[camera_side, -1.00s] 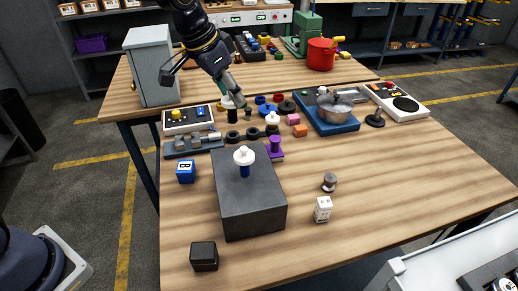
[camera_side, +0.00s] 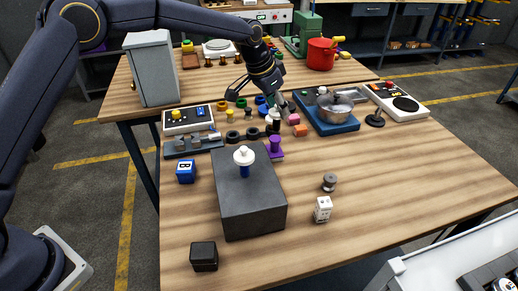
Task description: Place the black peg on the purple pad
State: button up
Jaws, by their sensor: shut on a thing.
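My gripper (camera_side: 275,111) is at the back middle of the table, among small parts. It is shut on the black peg (camera_side: 276,124), a small dark cylinder partly hidden by the fingers and crowded by a white-topped piece (camera_side: 268,118). The purple pad (camera_side: 278,157) lies nearer the camera, just right of the dark grey block. A purple spool-shaped piece (camera_side: 275,144) stands on the pad. The gripper is behind the pad and apart from it.
The dark grey block (camera_side: 250,205) carries a white-capped blue peg (camera_side: 244,163). Black rings (camera_side: 233,136) lie left of the gripper, pink (camera_side: 294,119) and orange (camera_side: 300,130) blocks right. A blue tray with a pan (camera_side: 335,125) stands farther right.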

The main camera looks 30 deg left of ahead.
aim_at(275, 112)
jog(key=shift+f, duration=1.35)
jog(key=shift+f, duration=0.15)
jog(key=o, duration=1.3)
